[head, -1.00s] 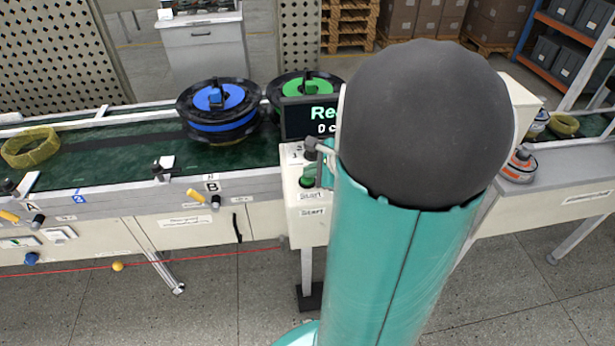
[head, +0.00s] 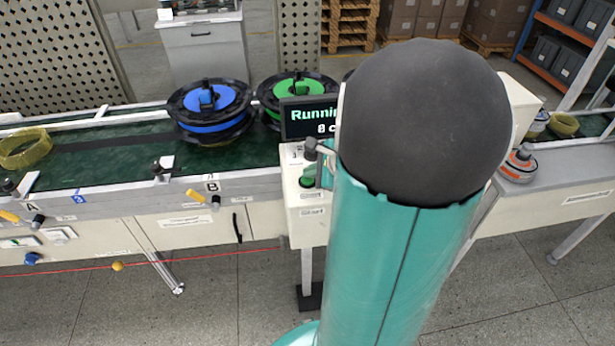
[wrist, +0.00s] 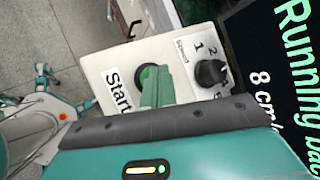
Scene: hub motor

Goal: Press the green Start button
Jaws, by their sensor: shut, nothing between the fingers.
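The green Start button (wrist: 147,76) is on a pale control box (wrist: 100,68) beside the printed word "Start" in the wrist view. My gripper (wrist: 156,84) is shut and empty, its teal fingers over the button and hiding much of it. The fingertips appear to touch the button, but how deep it is pressed cannot be told. In the head view the button (head: 307,181) shows as a green edge left of my arm, which hides most of the gripper. The display (head: 308,119) reads "Running" in the head view and "8 cm/s" in the wrist view.
A black speed knob (wrist: 210,73) sits beside the button, close to my fingers. The conveyor (head: 105,165) carries a blue spool (head: 208,100), a green spool (head: 298,86) and a yellow ring (head: 24,150).

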